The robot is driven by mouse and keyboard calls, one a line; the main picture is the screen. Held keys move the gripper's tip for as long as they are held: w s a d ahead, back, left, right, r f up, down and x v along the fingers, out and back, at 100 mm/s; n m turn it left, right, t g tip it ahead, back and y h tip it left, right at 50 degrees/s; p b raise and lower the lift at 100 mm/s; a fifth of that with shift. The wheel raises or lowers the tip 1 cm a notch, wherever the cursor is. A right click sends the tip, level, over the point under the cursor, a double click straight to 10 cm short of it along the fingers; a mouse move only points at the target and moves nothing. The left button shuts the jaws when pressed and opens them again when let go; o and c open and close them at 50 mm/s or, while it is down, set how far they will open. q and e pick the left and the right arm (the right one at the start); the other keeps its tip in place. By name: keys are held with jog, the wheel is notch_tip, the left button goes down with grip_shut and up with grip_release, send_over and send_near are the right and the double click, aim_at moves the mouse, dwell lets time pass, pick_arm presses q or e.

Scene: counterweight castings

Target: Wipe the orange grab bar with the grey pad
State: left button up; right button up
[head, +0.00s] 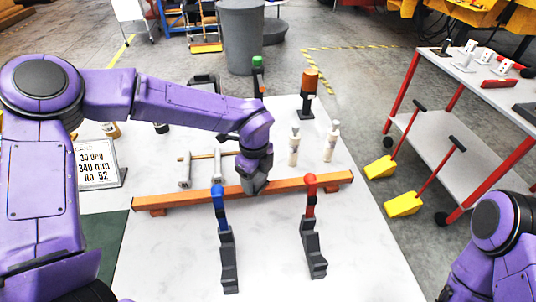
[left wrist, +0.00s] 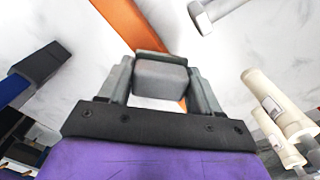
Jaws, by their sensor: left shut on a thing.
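The orange grab bar (head: 310,182) runs left to right across the white table in the head view. It also crosses behind the pad in the left wrist view (left wrist: 121,22). My left gripper (head: 253,187) is over the middle of the bar, pointing down. In the left wrist view its fingers (left wrist: 160,85) are shut on the grey pad (left wrist: 160,76), a blocky piece between them. The pad overlaps the bar there; I cannot tell whether they touch. My right gripper is out of view; only part of my right arm shows.
Blue-topped (head: 226,255) and red-topped (head: 312,245) dark stands are in front of the bar. Two pale bottles (head: 331,142), a metal handle piece (head: 184,170) and an orange-topped stand (head: 308,95) are behind it. A sign (head: 97,165) stands left. A red-framed cart (head: 465,130) is right.

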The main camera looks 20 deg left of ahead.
pick_arm(q)
jog(key=shift+w+d+f+b, duration=0.1)
jog(key=shift+w+d+b, duration=0.3)
jog(key=shift+d, duration=0.6)
notch_tip(320, 180, up, 5)
jog(key=p, duration=0.3)
jog(key=shift+w+r+p, duration=0.2)
jog(key=shift+r+p, duration=0.75)
jog(key=shift+r, duration=0.2)
jog(key=shift+s+r+p, duration=0.15)
jog(key=shift+r+p, duration=0.15)
jog(key=shift+r, duration=0.25)
